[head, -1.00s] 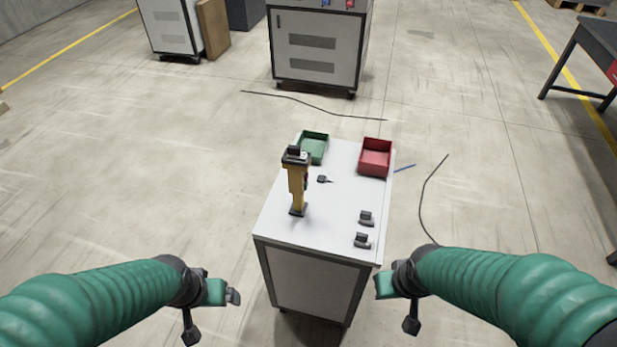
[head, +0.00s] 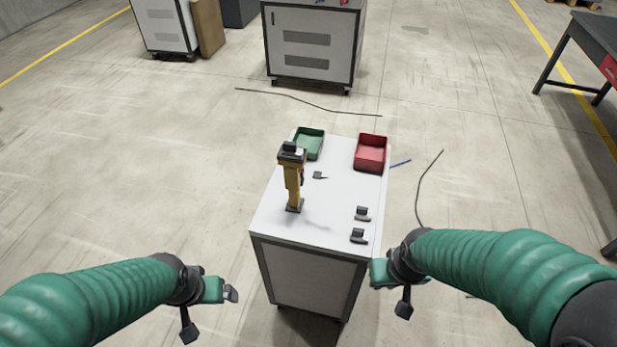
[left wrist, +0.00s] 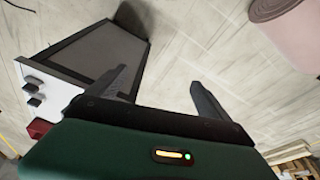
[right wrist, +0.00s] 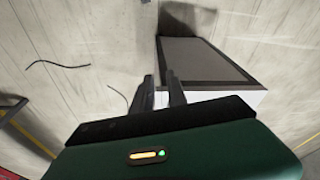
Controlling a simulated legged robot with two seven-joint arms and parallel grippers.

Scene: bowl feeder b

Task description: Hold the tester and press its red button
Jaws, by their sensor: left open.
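The tester (head: 291,178) is a yellow handheld device with a dark head and dark foot. It stands upright on the white cart top (head: 330,205), left of the middle. A small red spot, perhaps its button, shows on its right side. My left gripper (head: 231,293) is open and empty, low and left of the cart; its spread fingers show in the left wrist view (left wrist: 160,85). My right gripper (head: 378,275) is by the cart's near right corner, apart from the tester. Its fingers are close together with a narrow gap in the right wrist view (right wrist: 160,80), nothing seen between them.
A green bin (head: 309,145) and a red bin (head: 371,154) stand at the cart's back. Small dark parts (head: 361,214) lie at its right side, and another (head: 319,175) behind the tester. Cables lie on the floor. Cabinets stand further back; a dark table (head: 585,60) is at right.

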